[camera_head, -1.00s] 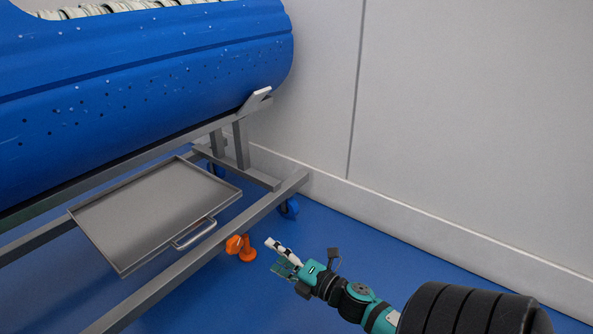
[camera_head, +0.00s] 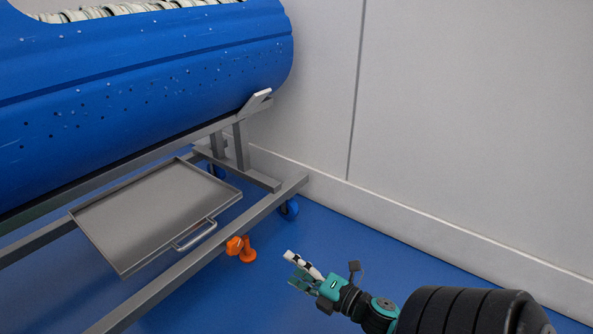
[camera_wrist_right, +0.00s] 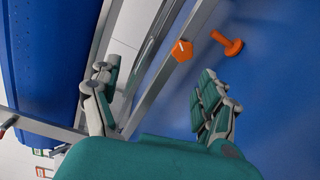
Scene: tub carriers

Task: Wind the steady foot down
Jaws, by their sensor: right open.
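The steady foot is orange and sits at the lower frame rail of the tub carrier. Its knob (camera_head: 235,245) is on the near side of the rail, and its round foot (camera_head: 248,256) hangs just right of it. In the right wrist view the knob (camera_wrist_right: 181,51) and the foot (camera_wrist_right: 230,43) show beyond the fingers. I cannot tell whether the foot touches the floor. My right gripper (camera_head: 291,269) is open and empty, to the right of the foot and apart from it. Its fingers (camera_wrist_right: 158,100) stand wide in the wrist view. My left gripper is not in view.
The carrier's grey rail (camera_head: 180,276) runs diagonally beside the foot, with a blue caster (camera_head: 289,209) at its far end. A grey tray (camera_head: 155,215) with a handle lies under the blue tub (camera_head: 140,90). A pale wall (camera_head: 450,130) stands behind.

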